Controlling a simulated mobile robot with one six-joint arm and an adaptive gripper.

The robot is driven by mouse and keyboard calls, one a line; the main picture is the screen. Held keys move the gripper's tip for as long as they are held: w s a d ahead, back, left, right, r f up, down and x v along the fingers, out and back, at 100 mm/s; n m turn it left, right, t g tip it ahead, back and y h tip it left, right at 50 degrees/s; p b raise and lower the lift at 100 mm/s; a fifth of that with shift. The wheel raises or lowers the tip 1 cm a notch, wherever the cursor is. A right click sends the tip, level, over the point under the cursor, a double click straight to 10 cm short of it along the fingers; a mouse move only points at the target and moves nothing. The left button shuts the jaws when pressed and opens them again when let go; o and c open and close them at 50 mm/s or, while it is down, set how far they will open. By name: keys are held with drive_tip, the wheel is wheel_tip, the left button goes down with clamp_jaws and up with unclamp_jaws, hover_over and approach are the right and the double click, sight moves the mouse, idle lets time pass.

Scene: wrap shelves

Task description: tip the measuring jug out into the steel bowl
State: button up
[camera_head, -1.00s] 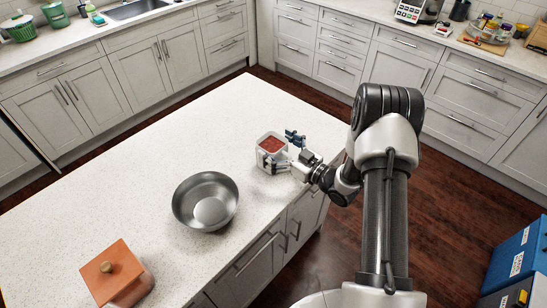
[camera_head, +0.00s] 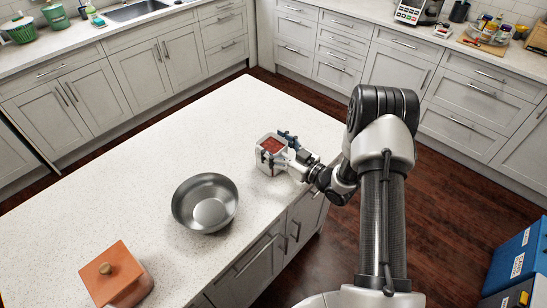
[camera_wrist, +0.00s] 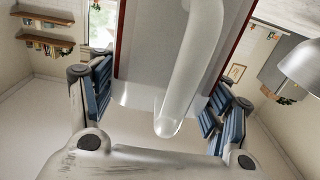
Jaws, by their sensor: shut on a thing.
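The measuring jug (camera_head: 266,158) is a clear, boxy container with red contents, standing upright on the right part of the white island. My gripper (camera_head: 283,153) is shut on it from the right, with one finger on each side. In the wrist view the jug's pale handle (camera_wrist: 190,70) runs between the blue-padded fingers (camera_wrist: 158,103). I cannot tell whether the jug touches the counter. The steel bowl (camera_head: 207,203) sits on the island to the left of and nearer than the jug, and looks empty. Its grey side shows at the right edge of the wrist view (camera_wrist: 302,66).
An orange box-like canister with a knob (camera_head: 117,275) stands at the island's near left. The island top (camera_head: 165,140) is clear between the jug and the bowl and behind them. The island's right edge runs just beside the jug. Blue boxes (camera_head: 518,260) stand at the far right.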

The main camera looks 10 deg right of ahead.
drive_tip(key=c, duration=0.9)
drive_tip(key=shift+r, duration=0.1)
drive_tip(key=shift+c, duration=0.2)
